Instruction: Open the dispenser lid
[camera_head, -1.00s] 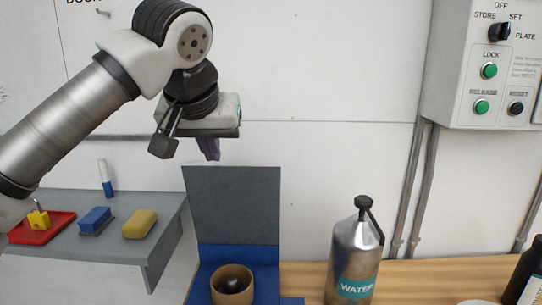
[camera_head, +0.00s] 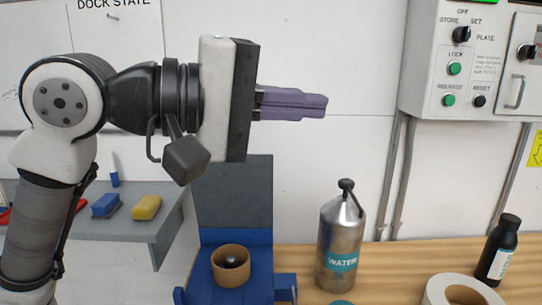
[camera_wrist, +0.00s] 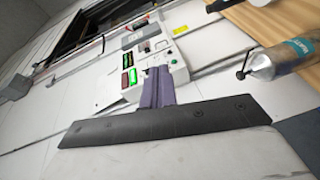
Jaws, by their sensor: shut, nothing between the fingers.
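No part is labelled as a dispenser. The likeliest is a blue stand (camera_head: 284,287) with a brown ring (camera_head: 231,279) around a dark knob. A flat grey panel (camera_head: 235,190) stands upright behind it; I cannot tell whether this panel is the lid. My gripper (camera_head: 322,105) has purple fingers, closed together and empty. It points right in the head view, in the air above the stand and apart from it. In the wrist view, its fingers (camera_wrist: 157,84) point toward the control box (camera_wrist: 162,52).
A steel water bottle (camera_head: 340,235) stands right of the stand on the wooden bench (camera_head: 395,260). A white ring (camera_head: 436,292) and a black bottle (camera_head: 498,250) are farther right. A control box (camera_head: 440,55) hangs above. A grey shelf (camera_head: 150,228) holds a blue brush and yellow sponge.

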